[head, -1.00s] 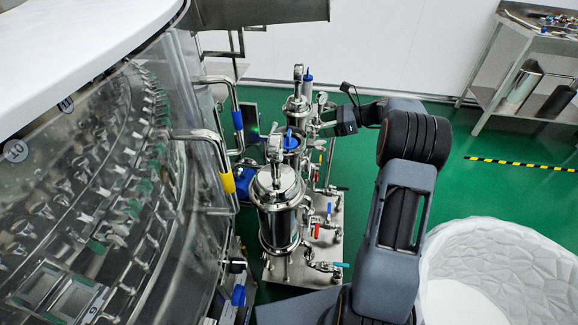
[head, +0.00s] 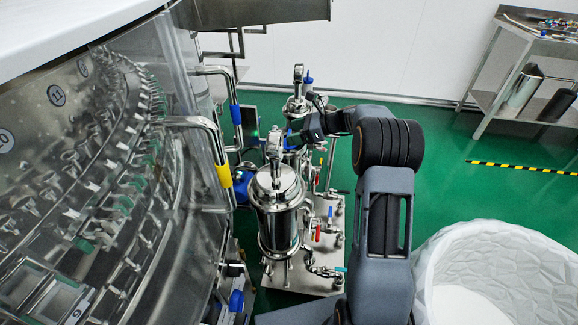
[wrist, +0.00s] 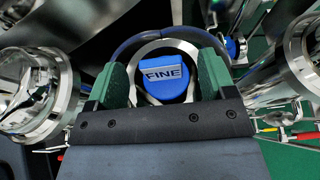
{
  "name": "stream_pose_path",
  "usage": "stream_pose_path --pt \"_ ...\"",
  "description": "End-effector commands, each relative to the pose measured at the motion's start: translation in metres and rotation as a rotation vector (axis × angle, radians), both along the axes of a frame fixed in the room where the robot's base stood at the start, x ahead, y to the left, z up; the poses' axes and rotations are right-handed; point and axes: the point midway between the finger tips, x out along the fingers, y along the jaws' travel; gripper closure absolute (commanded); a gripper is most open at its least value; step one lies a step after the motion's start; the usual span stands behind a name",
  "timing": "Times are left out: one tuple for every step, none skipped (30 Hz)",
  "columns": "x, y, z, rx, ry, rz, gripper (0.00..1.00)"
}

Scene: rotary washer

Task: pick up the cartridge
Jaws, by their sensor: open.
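The cartridge (wrist: 165,80) shows in the wrist view as a blue cap with a "FINE" label, framed by a shiny metal ring. My gripper (wrist: 166,76) is open, with one green-padded finger on each side of the cap. Whether the pads touch it I cannot tell. In the head view my gripper (head: 300,137) is at the rear steel housing, where a bit of the blue cartridge (head: 291,142) shows. The body of the cartridge below the cap is hidden.
A lidded steel housing (head: 277,205) stands in front, on a plate with valves and pipes. The rotary washer (head: 120,180) with its bar handles is close on the left. A white tub (head: 440,250) is at the lower right. A steel table (head: 535,40) stands at the back right.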

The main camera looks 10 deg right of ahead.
Motion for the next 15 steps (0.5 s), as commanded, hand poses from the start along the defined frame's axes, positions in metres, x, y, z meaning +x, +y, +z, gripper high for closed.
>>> stream_pose_path --pt "0.0011 0.0026 -0.0016 0.0 0.0 0.0 0.23" --pt "0.0013 0.0032 -0.0015 0.001 0.0 0.0 0.23" --pt "0.0015 0.0034 -0.0012 0.001 0.0 0.0 0.23" --pt "0.0015 0.0033 -0.001 0.001 -0.001 -0.001 0.23" --pt "0.0014 0.0032 -0.0008 0.001 -0.001 -0.001 0.23" --pt "0.0014 0.0031 -0.0007 0.001 -0.001 -0.001 0.23" --pt "0.0014 0.003 -0.0008 0.001 -0.001 -0.001 0.23" --pt "0.0014 0.003 -0.0008 0.0 0.0 -0.001 0.25" --pt "0.0013 0.003 -0.0008 0.0 0.0 0.0 0.29" --pt "0.0013 0.0029 -0.0009 0.0 0.0 0.0 0.32" --pt "0.0013 0.0029 -0.0009 0.0 0.0 0.0 0.35" --pt "0.0013 0.0029 -0.0009 0.0 0.0 0.0 0.39" --pt "0.0013 0.0029 -0.0009 0.0 0.0 0.0 0.42" --pt "0.0013 0.0028 -0.0009 0.0 0.0 0.0 0.44" --pt "0.0013 0.0028 -0.0009 0.0 0.0 0.0 0.48"
